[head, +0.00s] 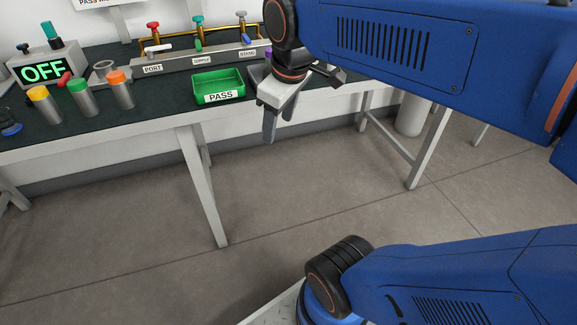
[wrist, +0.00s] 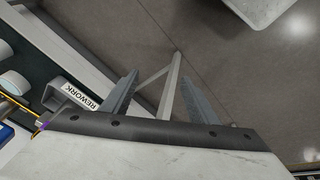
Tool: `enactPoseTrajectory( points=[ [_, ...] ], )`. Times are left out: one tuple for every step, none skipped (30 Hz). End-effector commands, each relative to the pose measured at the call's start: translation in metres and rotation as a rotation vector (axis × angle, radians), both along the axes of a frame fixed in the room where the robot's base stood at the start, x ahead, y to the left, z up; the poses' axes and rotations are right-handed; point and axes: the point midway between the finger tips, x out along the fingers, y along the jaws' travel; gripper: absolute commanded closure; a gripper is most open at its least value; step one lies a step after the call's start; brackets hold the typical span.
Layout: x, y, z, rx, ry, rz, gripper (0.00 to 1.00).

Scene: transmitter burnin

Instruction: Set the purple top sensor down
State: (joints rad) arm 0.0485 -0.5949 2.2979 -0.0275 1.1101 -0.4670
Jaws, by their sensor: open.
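My gripper (head: 278,122) is open and empty, fingers pointing down in front of the bench's front edge, over the floor. In the wrist view its two fingers (wrist: 160,78) stand wide apart with only floor and a table leg between them. A small purple patch (head: 268,53) shows just behind my wrist in the head view, at the back of the bench. A purple bit (wrist: 43,127) also shows at the left edge of the wrist view. It may be the purple top sensor; my arm hides most of it, and I cannot tell what it rests on.
A green PASS tray (head: 219,79) stands left of my gripper. A grey REWORK tray (wrist: 54,88) is partly hidden by it. Yellow (head: 45,105), green (head: 82,98) and orange (head: 120,90) topped cylinders stand at left, near an OFF display (head: 43,71). A valve rail (head: 190,56) runs behind.

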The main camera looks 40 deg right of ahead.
Motion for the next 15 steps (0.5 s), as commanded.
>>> enactPoseTrajectory(
  points=[
    [-0.015,0.005,-0.014,0.029,-0.02,-0.061,0.46],
    [-0.023,0.007,-0.023,0.049,-0.028,-0.104,0.46],
    [-0.031,0.01,-0.033,0.075,-0.042,-0.155,0.46],
    [-0.037,0.012,-0.041,0.092,-0.05,-0.19,0.46],
    [-0.042,0.014,-0.047,0.108,-0.06,-0.224,0.46],
    [-0.049,0.015,-0.055,0.129,-0.068,-0.263,0.46],
    [-0.053,0.017,-0.061,0.142,-0.074,-0.289,0.46],
    [-0.056,0.018,-0.065,0.153,-0.08,-0.312,0.46],
    [-0.06,0.019,-0.071,0.167,-0.084,-0.337,0.46],
    [-0.062,0.019,-0.074,0.174,-0.088,-0.352,0.46],
    [-0.064,0.02,-0.076,0.181,-0.091,-0.365,0.46],
    [-0.065,0.02,-0.079,0.187,-0.093,-0.376,0.46],
    [-0.066,0.02,-0.08,0.19,-0.094,-0.382,0.46],
    [-0.066,0.02,-0.08,0.192,-0.095,-0.386,0.46],
    [-0.067,0.021,-0.081,0.194,-0.095,-0.389,0.46]
  ],
)
